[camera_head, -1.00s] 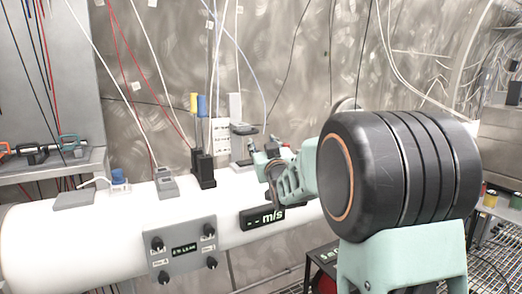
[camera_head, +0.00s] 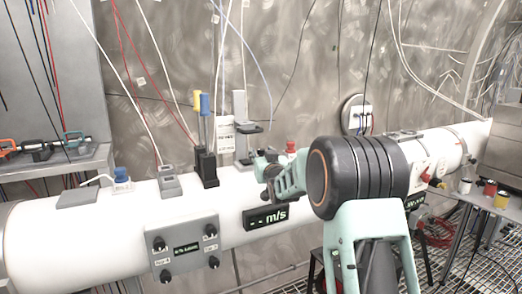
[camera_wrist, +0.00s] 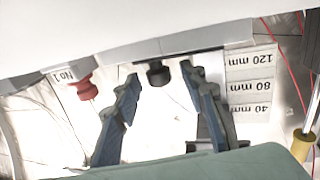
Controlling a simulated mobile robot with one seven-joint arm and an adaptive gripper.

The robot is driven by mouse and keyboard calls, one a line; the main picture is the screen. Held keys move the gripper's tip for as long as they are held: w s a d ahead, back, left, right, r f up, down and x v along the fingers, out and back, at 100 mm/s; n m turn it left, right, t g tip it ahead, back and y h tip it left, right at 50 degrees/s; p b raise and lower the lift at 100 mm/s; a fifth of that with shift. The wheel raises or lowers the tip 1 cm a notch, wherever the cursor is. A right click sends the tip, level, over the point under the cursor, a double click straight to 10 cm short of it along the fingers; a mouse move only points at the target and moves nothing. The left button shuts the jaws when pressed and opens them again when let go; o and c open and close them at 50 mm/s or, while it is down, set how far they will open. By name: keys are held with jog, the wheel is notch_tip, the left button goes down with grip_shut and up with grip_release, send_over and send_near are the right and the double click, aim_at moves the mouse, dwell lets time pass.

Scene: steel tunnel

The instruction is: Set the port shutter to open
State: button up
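My gripper (camera_head: 260,167) is in front of the white pipe (camera_head: 110,235), near a grey post with a dark clamp (camera_head: 247,128). In the wrist view my gripper (camera_wrist: 158,76) is open, with its two blue-lined fingers apart. A short black knob (camera_wrist: 158,74) lies between the fingertips in that picture; I cannot tell whether they touch it. A red knob (camera_wrist: 84,88) by a "No 1" label is beside one finger; a red knob (camera_head: 291,147) also shows in the head view. I cannot make out for certain which part is the port shutter, or its setting.
A 40/80/120 mm scale (camera_wrist: 250,85) and a yellow-handled part (camera_wrist: 303,143) are close to my gripper. A control panel (camera_head: 184,253) with several knobs and an m/s display (camera_head: 266,216) are on the pipe's front. Loose cables hang behind.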

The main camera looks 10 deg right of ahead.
jog(key=shift+w, duration=1)
jog(key=shift+c, duration=0.2)
grip_shut()
